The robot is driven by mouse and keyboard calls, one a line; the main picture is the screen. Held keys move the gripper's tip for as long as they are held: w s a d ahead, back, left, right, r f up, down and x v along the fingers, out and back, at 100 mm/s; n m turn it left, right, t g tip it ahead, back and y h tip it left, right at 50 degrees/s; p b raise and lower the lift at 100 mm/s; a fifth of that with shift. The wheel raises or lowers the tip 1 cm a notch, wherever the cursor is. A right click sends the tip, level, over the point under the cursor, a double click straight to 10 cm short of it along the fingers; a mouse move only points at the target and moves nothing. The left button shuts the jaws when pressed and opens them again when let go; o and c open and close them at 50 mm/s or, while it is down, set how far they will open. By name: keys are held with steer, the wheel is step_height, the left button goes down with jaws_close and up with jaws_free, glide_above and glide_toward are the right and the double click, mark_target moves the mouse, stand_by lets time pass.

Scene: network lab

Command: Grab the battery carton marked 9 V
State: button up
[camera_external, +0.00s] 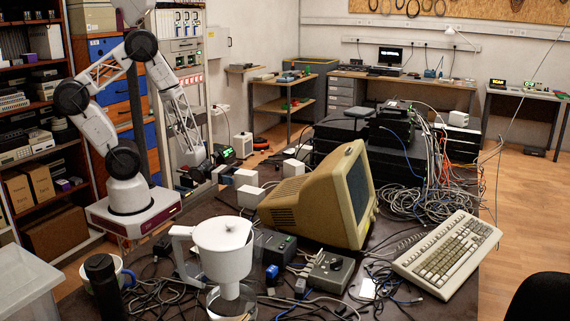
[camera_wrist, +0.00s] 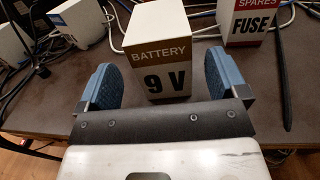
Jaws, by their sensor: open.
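My gripper (camera_wrist: 158,84) is open, with one blue ribbed pad on each side of the carton's near part. Gaps show between the pads and the carton, and nothing is held. In the external view my gripper (camera_external: 196,178) is low at the table's far left edge, by several small white cartons (camera_external: 245,178); their print cannot be read there, so I cannot tell which is the 9 V one.
A white carton marked "SPARES FUSE" (camera_wrist: 250,22) stands to the right, with a black rod beside it. Another white carton (camera_wrist: 78,20) and cables lie to the left. A beige monitor (camera_external: 318,197), a keyboard (camera_external: 447,252) and a white jug-like vessel (camera_external: 222,250) crowd the table.

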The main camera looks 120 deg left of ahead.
mark_target(243, 172)
steer(key=shift+w, duration=0.15)
stand_by(0.3)
steer(key=shift+w+a, duration=0.1)
steer(key=shift+w, duration=2.4)
steer(key=c, duration=1.2)
steer(key=shift+r, duration=0.95)
steer(key=shift+s+r, duration=0.3)
steer(key=shift+r, duration=0.55)
steer(key=s+d, duration=0.2)
steer(key=s, duration=0.2)
steer(key=s+d+r, duration=0.1)
steer(key=s+d, duration=0.2)
steer(key=s, duration=0.1)
steer(key=s+d, duration=0.3)
steer(key=s, duration=0.2)
steer(key=shift+d+r, duration=0.2)
